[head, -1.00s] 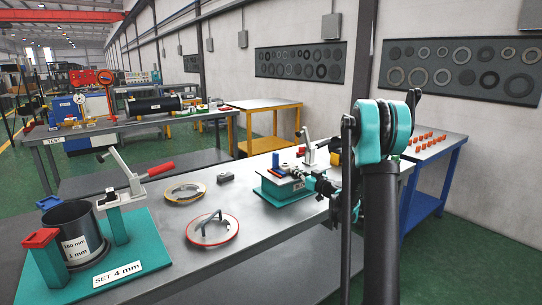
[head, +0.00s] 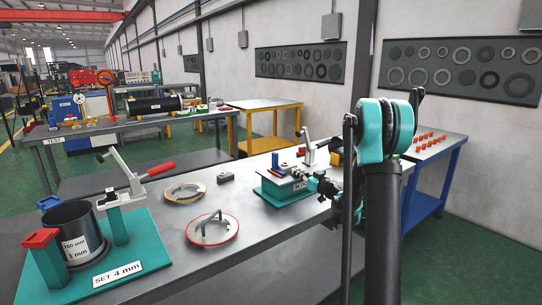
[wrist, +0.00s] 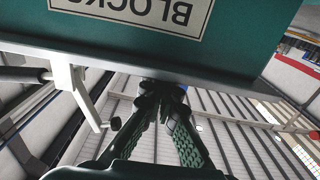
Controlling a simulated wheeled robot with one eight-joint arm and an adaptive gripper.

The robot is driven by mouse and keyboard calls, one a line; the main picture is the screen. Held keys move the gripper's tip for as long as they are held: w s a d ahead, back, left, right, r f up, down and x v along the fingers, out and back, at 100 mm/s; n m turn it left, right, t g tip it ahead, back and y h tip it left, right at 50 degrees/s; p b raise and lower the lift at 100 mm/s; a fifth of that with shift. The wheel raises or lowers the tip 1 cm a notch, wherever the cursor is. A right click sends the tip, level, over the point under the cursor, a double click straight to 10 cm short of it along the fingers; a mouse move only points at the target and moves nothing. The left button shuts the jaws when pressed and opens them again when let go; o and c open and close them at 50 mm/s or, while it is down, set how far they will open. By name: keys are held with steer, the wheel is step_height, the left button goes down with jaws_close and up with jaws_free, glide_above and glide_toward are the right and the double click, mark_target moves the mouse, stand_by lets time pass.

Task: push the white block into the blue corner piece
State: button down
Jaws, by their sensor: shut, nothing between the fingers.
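The blue corner piece (head: 276,161) stands at the left end of the pale top of the teal BLOCKS fixture (head: 271,193). I cannot make out the white block against that pale top. My gripper (head: 298,173) is shut and empty, with its tips at the fixture's top in the head view. In the wrist view the dark fingers of my gripper (wrist: 160,88) converge close to the edge of the teal fixture (wrist: 235,45), with its upside-down label above them. The fixture hides the blocks in the wrist view.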

steer(key=shift+v, duration=1.7)
